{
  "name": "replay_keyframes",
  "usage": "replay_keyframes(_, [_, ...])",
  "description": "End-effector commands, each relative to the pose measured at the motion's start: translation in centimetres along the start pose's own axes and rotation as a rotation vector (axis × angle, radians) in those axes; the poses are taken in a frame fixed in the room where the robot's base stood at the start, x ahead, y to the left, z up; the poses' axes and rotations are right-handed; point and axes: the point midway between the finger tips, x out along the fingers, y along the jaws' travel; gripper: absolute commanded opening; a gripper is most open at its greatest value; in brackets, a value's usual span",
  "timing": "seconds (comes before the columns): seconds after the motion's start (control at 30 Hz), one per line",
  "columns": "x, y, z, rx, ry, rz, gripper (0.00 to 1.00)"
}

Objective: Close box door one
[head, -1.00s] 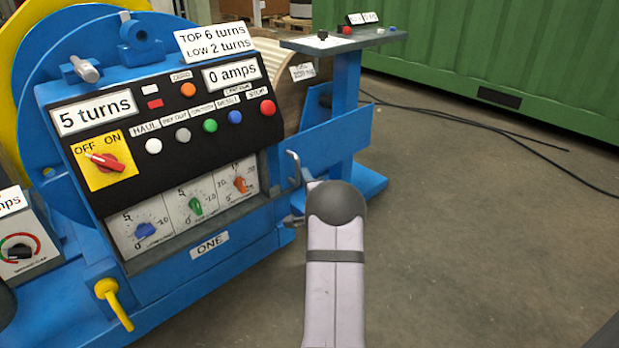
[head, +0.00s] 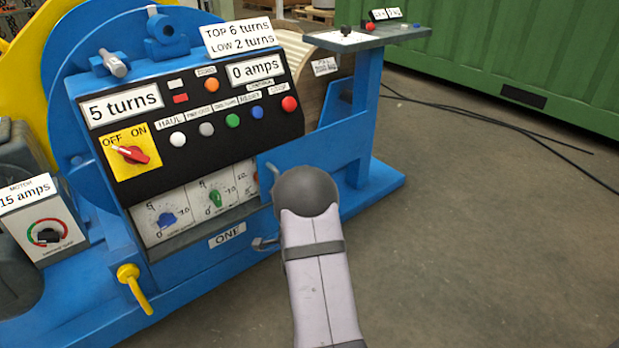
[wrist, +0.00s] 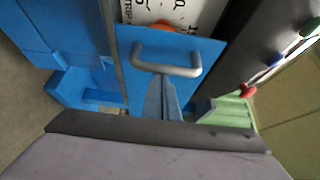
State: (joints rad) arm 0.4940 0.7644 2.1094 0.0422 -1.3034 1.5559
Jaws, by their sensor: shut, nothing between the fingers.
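Box one is the compartment with a dial panel (head: 195,207) above the "ONE" label (head: 227,235). Its blue sliding door (head: 266,170) covers the right end of the panel. The third dial is partly hidden, and the left and middle dials are uncovered. In the wrist view the door (wrist: 130,42) carries a grey U-shaped handle (wrist: 165,68). Contact cannot be told. In the head view my wrist hides the fingers and most of the handle (head: 266,243).
Buttons and a red OFF/ON switch (head: 130,154) sit on the black panel above. A yellow lever (head: 135,288) sticks out at lower left. A motor box (head: 45,225) stands at left. A blue pedestal (head: 370,110) stands behind right.

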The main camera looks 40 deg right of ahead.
Motion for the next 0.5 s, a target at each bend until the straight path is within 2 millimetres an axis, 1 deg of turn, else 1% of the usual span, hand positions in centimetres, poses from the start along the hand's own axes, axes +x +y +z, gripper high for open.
replay_keyframes(0.03, [-1.0, -0.1, 2.3, 0.000, -0.016, 0.002, 0.00])
replay_keyframes(0.5, [-9.5, 0.1, 16.5, 0.001, -0.016, -0.002, 0.00])
